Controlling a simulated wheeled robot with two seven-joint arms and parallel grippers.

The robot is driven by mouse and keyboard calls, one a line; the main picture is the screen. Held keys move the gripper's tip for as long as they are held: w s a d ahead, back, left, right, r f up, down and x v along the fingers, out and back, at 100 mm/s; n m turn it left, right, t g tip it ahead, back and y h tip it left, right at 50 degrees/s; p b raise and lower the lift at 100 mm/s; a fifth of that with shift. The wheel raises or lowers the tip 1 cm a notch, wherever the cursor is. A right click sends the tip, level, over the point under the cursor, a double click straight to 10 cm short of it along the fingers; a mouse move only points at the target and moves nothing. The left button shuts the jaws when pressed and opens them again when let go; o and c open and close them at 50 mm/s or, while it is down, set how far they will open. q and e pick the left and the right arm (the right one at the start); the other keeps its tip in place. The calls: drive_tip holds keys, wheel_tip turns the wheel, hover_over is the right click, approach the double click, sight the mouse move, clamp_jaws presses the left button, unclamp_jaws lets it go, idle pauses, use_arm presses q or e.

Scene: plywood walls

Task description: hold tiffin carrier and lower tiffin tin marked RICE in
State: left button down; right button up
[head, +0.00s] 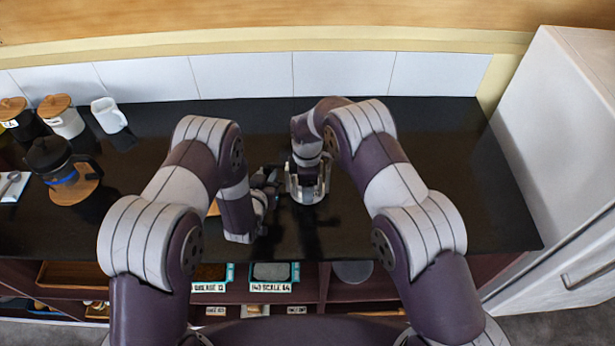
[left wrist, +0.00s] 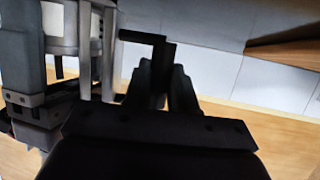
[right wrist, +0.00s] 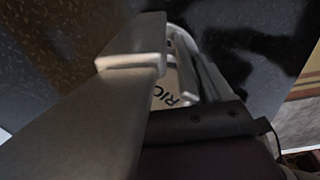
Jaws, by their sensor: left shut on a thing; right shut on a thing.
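The metal tiffin carrier (head: 306,196) stands upright on the black counter in the middle of the head view. Its upright bars (left wrist: 107,50) show at the left of the left wrist view, beside a pale tin. My left gripper (head: 268,182) is at the carrier's left side, shut on a dark part of it (left wrist: 142,37). My right gripper (head: 310,163) comes down from above and is shut on the tin marked RICE (right wrist: 172,92). Its letters show partly in the right wrist view, next to grey metal bars. How deep the tin sits is hidden.
The counter's right part is clear.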

use_arm(q)
drive_tip(key=shift+s+f, duration=0.1)
drive_tip(key=shift+s, duration=0.05)
use_arm(e)
drive_tip(key=shift+s, duration=0.2)
drive_tip(key=o, duration=1.4)
drive_tip(key=shift+w, duration=0.1)
drive_tip(key=shift+w+r, duration=0.1)
drive_tip(key=shift+w, duration=0.05)
drive_tip(key=shift+r, duration=0.1)
use_arm(q)
drive_tip(key=shift+w, duration=0.2)
use_arm(e)
drive_tip(key=shift+r, duration=0.35)
use_arm(q)
drive_tip(key=shift+a, duration=0.15)
use_arm(e)
wheel_tip(320, 180, up, 8)
drive_tip(key=shift+w+d+f, duration=0.1)
drive_tip(key=shift+w+f, duration=0.05)
drive_tip(key=shift+f, duration=0.05)
drive_tip(key=shift+r, duration=0.85)
use_arm(q)
drive_tip(key=shift+w, duration=0.1)
